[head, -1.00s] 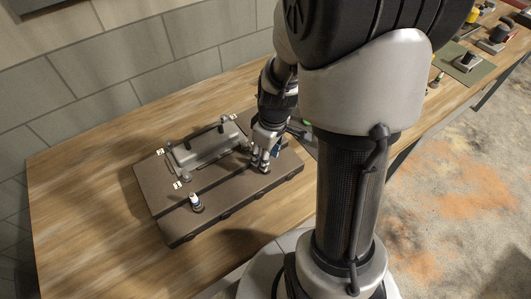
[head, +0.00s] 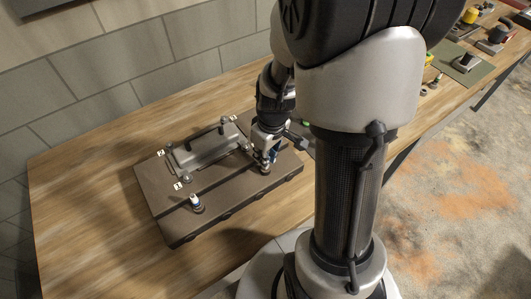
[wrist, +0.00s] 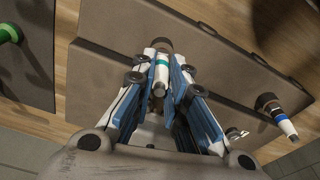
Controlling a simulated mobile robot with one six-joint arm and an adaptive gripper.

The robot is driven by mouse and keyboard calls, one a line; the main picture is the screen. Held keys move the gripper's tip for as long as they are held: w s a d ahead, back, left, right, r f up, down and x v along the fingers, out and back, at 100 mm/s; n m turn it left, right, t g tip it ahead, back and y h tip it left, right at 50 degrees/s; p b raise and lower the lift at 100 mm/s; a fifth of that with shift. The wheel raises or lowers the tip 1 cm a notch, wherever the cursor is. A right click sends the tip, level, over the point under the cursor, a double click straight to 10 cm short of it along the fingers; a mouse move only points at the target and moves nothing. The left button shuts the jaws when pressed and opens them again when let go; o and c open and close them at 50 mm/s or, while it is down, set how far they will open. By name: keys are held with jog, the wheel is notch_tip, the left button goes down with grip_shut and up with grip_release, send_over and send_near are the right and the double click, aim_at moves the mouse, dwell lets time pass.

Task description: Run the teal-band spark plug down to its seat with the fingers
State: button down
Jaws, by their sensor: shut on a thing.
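The teal-band spark plug (wrist: 161,73) stands between the fingers of my gripper (wrist: 161,80) in the wrist view. It is a white plug with a teal ring, its far end at a dark round well in the brown engine block (wrist: 230,80). My gripper is shut on it. In the head view my gripper (head: 267,160) points down over the right part of the block (head: 160,208). How deep the plug sits is hidden.
A second plug with a blue band (head: 195,203) stands at the block's front left; it also shows in the wrist view (wrist: 284,123). The wooden bench (head: 85,210) is clear at left.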

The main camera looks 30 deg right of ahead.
jog(key=m+p, duration=0.1)
jog(key=m, duration=0.2)
jog(key=shift+r+m+p, duration=0.1)
jog(key=shift+m+p, duration=0.2)
jog(key=shift+m, duration=0.1)
jog(key=m, duration=0.3)
jog(key=shift+h, duration=0.4)
jog(key=m, duration=0.1)
jog(key=m+b, duration=0.1)
jog(key=m, duration=0.1)
jog(key=m+b, duration=0.1)
jog(key=shift+f+m+h, duration=0.3)
jog(key=shift+f, duration=0.05)
jog(key=shift+m+g+b, duration=0.3)
jog(key=shift+m+b, duration=0.65)
jog(key=shift+m, duration=0.25)
jog(key=shift+r+m, duration=0.2)
jog(key=shift+m, duration=0.5)
jog(key=c, duration=1.5)
grip_release()
